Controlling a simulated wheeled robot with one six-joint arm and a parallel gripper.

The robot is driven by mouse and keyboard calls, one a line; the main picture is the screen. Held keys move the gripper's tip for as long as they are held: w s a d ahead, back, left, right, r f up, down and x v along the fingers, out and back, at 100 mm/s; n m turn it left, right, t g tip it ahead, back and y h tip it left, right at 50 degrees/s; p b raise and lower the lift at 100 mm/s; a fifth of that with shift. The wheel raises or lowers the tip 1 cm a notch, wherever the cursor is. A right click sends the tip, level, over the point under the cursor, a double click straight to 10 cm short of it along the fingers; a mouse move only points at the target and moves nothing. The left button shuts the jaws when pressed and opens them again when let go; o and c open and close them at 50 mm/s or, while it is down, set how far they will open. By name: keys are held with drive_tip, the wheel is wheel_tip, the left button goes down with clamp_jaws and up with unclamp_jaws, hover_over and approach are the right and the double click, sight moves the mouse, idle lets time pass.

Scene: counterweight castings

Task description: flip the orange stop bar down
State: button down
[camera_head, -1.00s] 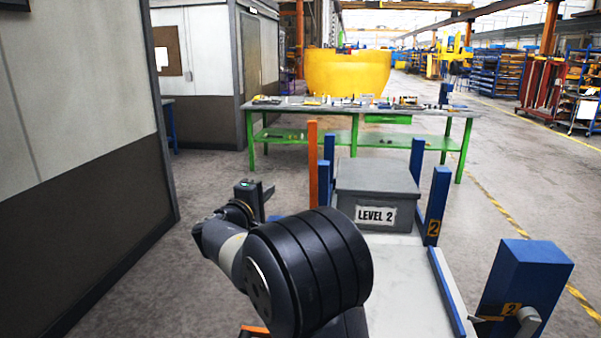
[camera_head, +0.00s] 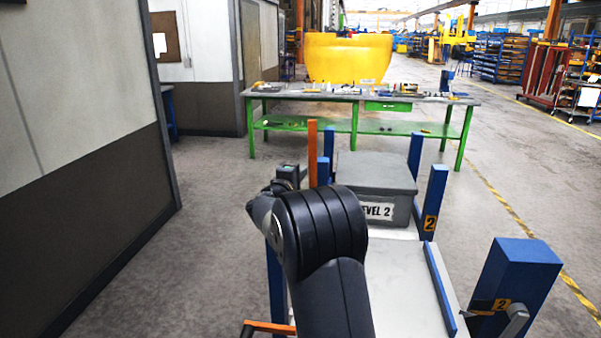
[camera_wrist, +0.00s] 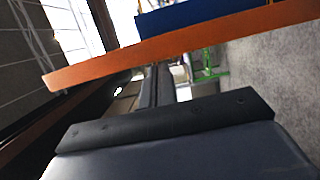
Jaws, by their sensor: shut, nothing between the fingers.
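The orange stop bar (camera_head: 312,152) stands upright at the left of the grey LEVEL 2 box in the head view; its lower part is hidden behind my arm. In the wrist view the orange bar (camera_wrist: 185,45) crosses the upper picture at a slant, close beyond my fingers. My gripper (camera_head: 290,173) is just left of the bar in the head view, partly hidden by my wrist. My shut, empty fingers (camera_wrist: 160,85) point toward the bar's edge in the wrist view. I cannot tell whether they touch it.
The LEVEL 2 box (camera_head: 375,175) sits on a pale platform (camera_head: 402,285) between blue posts (camera_head: 432,200). A larger blue post (camera_head: 515,285) with a lever stands at front right. Another orange bar (camera_head: 268,327) shows low at left. A green workbench (camera_head: 355,127) stands behind.

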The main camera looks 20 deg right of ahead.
idle(0.3)
drive_tip(key=s+d+f+m+y+b, duration=0.35)
drive_tip(key=s+d+m+b, duration=0.55)
drive_tip(key=d+b, duration=0.55)
drive_tip(key=shift+s+d+f+m+t+y+p, duration=0.25)
drive_tip(key=shift+s+d+f+m+p, duration=0.5)
drive_tip(key=shift+f+m, duration=0.9)
drive_tip(key=shift+s+d+f+m+y+p, duration=0.5)
drive_tip(key=shift+f+m+p, duration=0.55)
drive_tip(key=shift+f, duration=1.25)
drive_tip(key=shift+s+d+f+m+t+y+p, duration=0.2)
drive_tip(key=shift+s+d+f+m+p, duration=0.45)
drive_tip(key=shift+f+m, duration=1)
drive_tip(key=shift+w+f+n+p, duration=0.1)
drive_tip(key=shift+f+n+p, duration=0.15)
drive_tip(key=shift+f+p, duration=0.25)
